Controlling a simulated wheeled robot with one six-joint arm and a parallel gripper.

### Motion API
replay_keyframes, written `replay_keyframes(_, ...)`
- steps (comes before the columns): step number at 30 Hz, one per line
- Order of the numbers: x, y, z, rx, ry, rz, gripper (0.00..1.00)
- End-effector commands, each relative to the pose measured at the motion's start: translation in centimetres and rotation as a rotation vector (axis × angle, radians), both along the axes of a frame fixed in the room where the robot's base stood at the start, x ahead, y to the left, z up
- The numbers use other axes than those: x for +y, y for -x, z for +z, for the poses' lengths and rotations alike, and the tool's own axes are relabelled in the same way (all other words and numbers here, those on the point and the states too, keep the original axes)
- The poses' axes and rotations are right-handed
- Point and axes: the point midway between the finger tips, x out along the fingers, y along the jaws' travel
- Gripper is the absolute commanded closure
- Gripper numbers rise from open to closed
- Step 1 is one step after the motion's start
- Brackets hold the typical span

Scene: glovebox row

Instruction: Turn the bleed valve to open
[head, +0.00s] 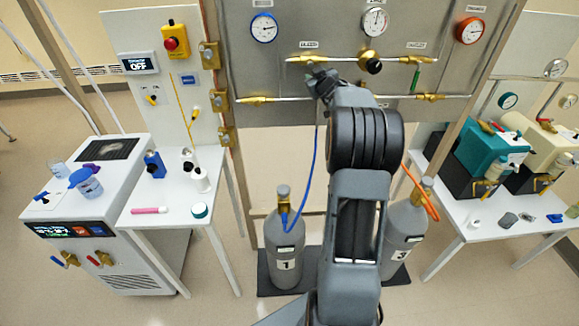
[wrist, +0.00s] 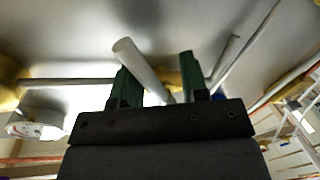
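My gripper (head: 321,82) is up against the grey panel (head: 300,20), at the lower pipe line, left of the brass regulator with the black knob (head: 372,64). In the wrist view its two green fingers (wrist: 155,66) stand apart, with a pale round lever (wrist: 138,66) slanting between them. The lever looks closer to the left finger; I cannot tell whether it touches. It may be the bleed valve's handle, but the panel labels are too small to read. In the head view my gripper and arm hide that spot. A green-handled valve (head: 415,78) sits farther right.
Gauges line the panel's top, including a blue-rimmed one (head: 264,28) and an orange-rimmed one (head: 469,31). Gas cylinder 1 (head: 285,250) with a blue hose and cylinder 3 (head: 404,232) with an orange hose stand below. Side tables (head: 185,190) flank the panel.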

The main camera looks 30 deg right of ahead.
Motion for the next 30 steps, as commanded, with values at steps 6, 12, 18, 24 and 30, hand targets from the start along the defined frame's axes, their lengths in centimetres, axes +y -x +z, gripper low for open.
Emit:
replay_keyframes(6,2.0,0.2,-0.6,-0.174,-0.359,0.001,0.60)
replay_keyframes(12,3.0,4.4,-0.6,-0.171,-0.351,0.000,0.60)
replay_keyframes(18,4.0,8.5,-0.6,-0.169,-0.350,0.000,0.60)
replay_keyframes(24,5.1,12.6,-0.5,-0.169,-0.348,0.000,0.60)
replay_keyframes(30,8.8,13.1,-2.7,-0.048,-0.365,-0.102,0.60)
